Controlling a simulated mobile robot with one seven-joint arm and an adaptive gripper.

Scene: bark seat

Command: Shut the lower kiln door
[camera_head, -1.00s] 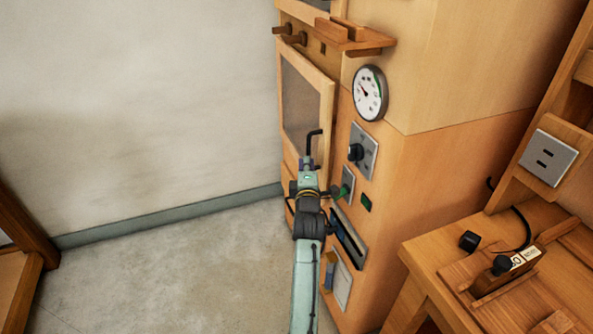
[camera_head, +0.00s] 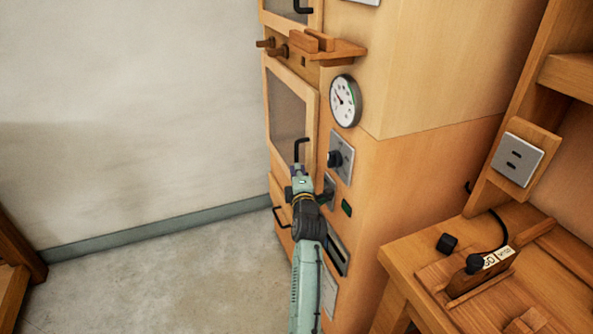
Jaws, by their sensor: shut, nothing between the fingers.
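The lower kiln door (camera_head: 288,112) is a wooden-framed door with a dark glass panel in the orange wooden cabinet. Its edge lies close to the cabinet front, and I cannot tell whether a thin gap is left. Its dark bent handle (camera_head: 302,142) stands at its lower right. My gripper (camera_head: 299,170) is shut and empty, at the door's lower right corner just below the handle. I cannot tell whether it touches the door. My arm hides part of the cabinet front below.
A wooden shelf (camera_head: 325,50) juts out above the door. A round gauge (camera_head: 345,101) and a knob plate (camera_head: 341,157) sit to its right. A drawer handle (camera_head: 281,217) sticks out below. A workbench (camera_head: 420,262) stands at right. The floor at left (camera_head: 150,275) is clear.

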